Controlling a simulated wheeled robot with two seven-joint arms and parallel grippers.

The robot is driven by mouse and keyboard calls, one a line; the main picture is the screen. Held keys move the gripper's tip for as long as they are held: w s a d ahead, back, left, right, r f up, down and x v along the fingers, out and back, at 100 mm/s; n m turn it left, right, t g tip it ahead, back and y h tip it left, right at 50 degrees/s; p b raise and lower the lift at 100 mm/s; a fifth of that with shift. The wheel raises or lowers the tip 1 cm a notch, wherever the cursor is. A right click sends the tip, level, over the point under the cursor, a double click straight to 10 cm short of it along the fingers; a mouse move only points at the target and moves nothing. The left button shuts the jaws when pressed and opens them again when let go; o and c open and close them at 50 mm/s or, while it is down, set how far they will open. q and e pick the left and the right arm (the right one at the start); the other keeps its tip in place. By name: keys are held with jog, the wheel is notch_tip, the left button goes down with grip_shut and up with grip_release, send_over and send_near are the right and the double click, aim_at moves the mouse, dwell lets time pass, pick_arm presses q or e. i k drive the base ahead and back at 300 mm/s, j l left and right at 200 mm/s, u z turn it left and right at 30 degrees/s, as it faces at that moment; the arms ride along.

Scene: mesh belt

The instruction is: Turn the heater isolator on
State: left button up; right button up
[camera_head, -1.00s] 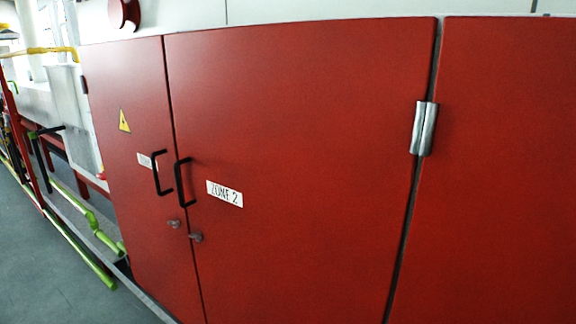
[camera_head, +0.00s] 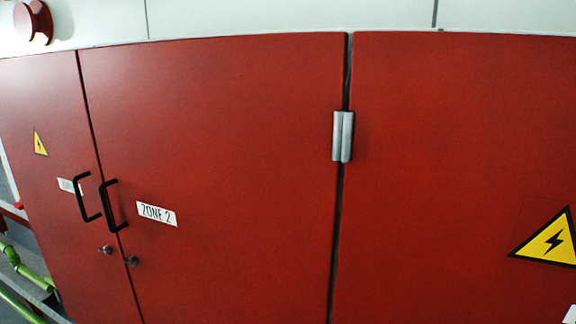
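No heater isolator can be made out in the head view. A red cabinet fills most of the picture. Its left door (camera_head: 45,130) and middle door (camera_head: 215,130) are shut, each with a black bar handle, the left handle (camera_head: 85,198) and the right handle (camera_head: 112,206), side by side. A white "ZONE 2" label (camera_head: 156,214) is on the middle door. A red panel (camera_head: 450,150) stands to the right, past a silver hinge (camera_head: 343,136). Neither of my grippers is in view.
Yellow electrical warning signs are on the left door (camera_head: 40,143) and the right panel (camera_head: 548,240). Two small locks sit below the handles. Green pipes (camera_head: 25,268) run low at the left.

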aim_at(19, 206)
jog(key=u, duration=1.55)
jog(key=z, duration=0.35)
jog(key=i+j+z, duration=0.8)
jog(key=j+z, duration=0.2)
